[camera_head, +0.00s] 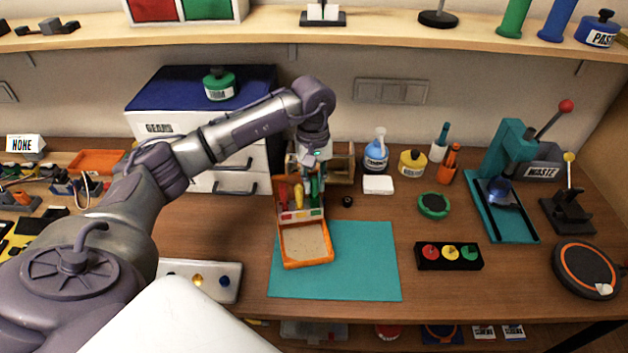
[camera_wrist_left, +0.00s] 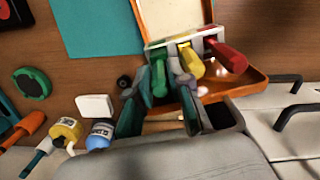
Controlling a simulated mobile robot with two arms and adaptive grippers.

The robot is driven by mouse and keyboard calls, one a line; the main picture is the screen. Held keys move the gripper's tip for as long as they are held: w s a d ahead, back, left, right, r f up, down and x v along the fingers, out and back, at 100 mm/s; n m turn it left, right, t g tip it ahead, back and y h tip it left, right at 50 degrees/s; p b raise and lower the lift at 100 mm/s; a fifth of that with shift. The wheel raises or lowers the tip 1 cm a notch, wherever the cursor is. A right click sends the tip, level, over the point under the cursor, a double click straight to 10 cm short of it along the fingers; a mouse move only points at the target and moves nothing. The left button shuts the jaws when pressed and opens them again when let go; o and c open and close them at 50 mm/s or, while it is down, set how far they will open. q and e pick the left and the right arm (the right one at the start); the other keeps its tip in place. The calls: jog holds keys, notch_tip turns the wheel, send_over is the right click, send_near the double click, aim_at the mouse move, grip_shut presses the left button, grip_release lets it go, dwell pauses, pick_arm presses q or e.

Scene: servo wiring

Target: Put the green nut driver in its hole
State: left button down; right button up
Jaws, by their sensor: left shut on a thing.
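My left gripper (camera_head: 313,172) points down over the back of an orange case (camera_head: 306,262) and is shut on the green nut driver (camera_head: 314,192). In the left wrist view, the green handle (camera_wrist_left: 158,76) sits between the fingers (camera_wrist_left: 160,82). The red nut driver (camera_head: 283,194) and yellow nut driver (camera_head: 299,195) stand in the rack (camera_head: 301,215) of the case, to the left of the green one. The green driver is close to the rack's right end. Its tip is hidden, so I cannot tell whether it is in the hole. My right gripper is out of view.
The case's front part rests on a teal mat (camera_head: 365,270). A wooden box (camera_head: 342,167) stands right behind the rack, with white drawers (camera_head: 235,182) to the left. A small black part (camera_head: 347,201) and white block (camera_head: 378,185) lie to the right. The mat's right side is clear.

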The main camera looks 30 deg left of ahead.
pick_arm(q)
jog(key=shift+f, duration=0.3)
jog(key=c, duration=0.6)
grip_release()
jog(key=shift+o, duration=0.2)
jog(key=shift+r, duration=0.15)
jog(key=shift+w+a+r+p, duration=0.1)
jog(key=shift+r+p, duration=0.6)
jog(key=shift+r, duration=1)
jog(key=shift+w+a+r+p, duration=0.1)
jog(key=shift+r+p, duration=0.6)
jog(key=shift+r, duration=1)
